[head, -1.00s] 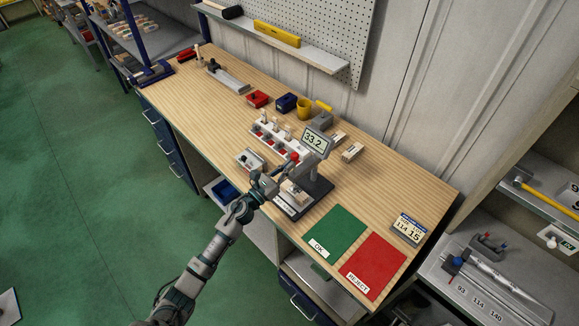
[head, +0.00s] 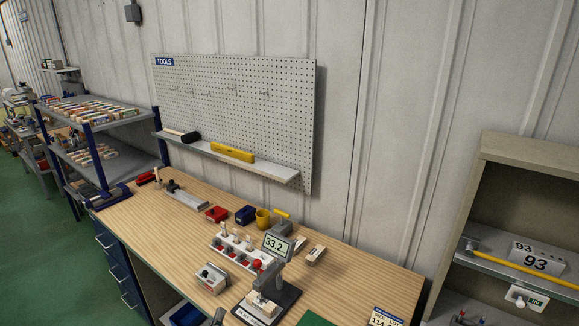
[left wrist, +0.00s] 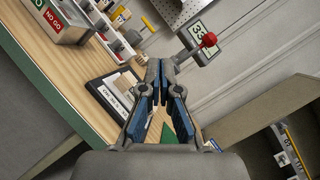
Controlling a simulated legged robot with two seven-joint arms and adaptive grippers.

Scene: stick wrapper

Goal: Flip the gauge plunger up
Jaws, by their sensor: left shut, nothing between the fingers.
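The gauge has a tilted display (head: 278,244) reading 33.2 on a grey stand above a dark base (head: 284,300). A red ball knob (head: 257,264) sits at the display's lower left. A pale block (head: 262,304) is under the stand. In the left wrist view, the red knob (left wrist: 208,40) and display (left wrist: 200,27) are beyond and right of my left gripper (left wrist: 158,70), which is shut and empty, apart from the knob. Only a small grey part of it (head: 218,317) shows at the head view's bottom edge. My right gripper is not in view.
A white rack with red-marked posts (head: 236,246) and a go/no-go box (head: 212,278) stand left of the gauge. Bare wood lies right of the gauge (head: 365,280).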

